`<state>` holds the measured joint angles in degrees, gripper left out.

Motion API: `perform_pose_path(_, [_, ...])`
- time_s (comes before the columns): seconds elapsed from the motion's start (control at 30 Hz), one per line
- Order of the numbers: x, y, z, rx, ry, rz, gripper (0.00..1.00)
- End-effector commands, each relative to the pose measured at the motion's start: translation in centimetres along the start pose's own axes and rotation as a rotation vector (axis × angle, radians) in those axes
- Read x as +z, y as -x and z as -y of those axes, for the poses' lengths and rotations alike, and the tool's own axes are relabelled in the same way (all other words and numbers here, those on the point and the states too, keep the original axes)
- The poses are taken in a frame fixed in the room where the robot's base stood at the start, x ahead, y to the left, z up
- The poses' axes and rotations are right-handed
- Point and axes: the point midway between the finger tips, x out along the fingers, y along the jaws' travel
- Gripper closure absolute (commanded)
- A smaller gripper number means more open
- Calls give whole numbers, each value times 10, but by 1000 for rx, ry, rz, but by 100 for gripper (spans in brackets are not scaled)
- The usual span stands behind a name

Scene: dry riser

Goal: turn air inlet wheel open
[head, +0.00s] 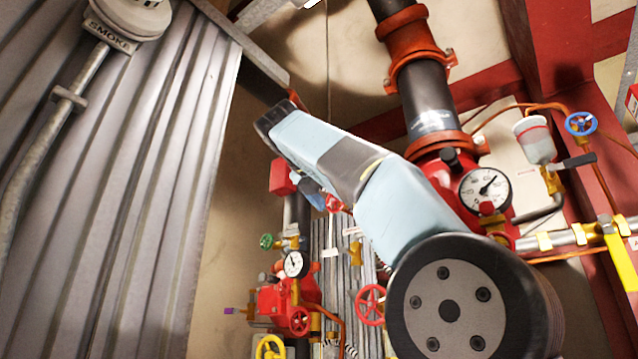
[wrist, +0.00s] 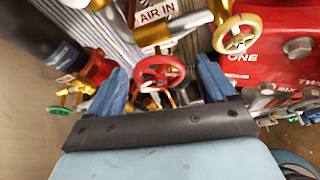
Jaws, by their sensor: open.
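In the wrist view a red handwheel (wrist: 160,72) with spokes sits below a white plate (wrist: 157,12) lettered "AIR IN". My gripper (wrist: 161,80) is open, with one blue finger to the left of this wheel and the other to its right. The wheel shows in the gap; whether it lies between the fingertips or beyond them I cannot tell. Nothing is held. In the head view my arm covers part of the pipework, and my gripper is not clear there. That view has a red handwheel (head: 371,305) beside my arm; I cannot tell whether it is the same one.
A yellow wheel (wrist: 237,33) marked "ONE" is close to the right finger, on a red body. A green wheel (wrist: 60,111) is at far left. In the head view, a gauge (head: 485,189), a blue wheel (head: 581,124) and a black riser pipe (head: 425,92) stand right of my arm.

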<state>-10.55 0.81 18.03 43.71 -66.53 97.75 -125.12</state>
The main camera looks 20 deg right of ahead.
Motion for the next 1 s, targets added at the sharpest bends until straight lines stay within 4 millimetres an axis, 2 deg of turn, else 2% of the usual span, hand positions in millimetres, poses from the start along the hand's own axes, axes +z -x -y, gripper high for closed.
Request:
perform_pose_path(0.3, [-1, 47, -1, 5, 1, -3, 16])
perform_pose_path(0.5, [-1, 68, -2, 5, 2, -1, 16])
perform_pose_path(1.0, [-1, 100, -1, 3, 2, 0, 16])
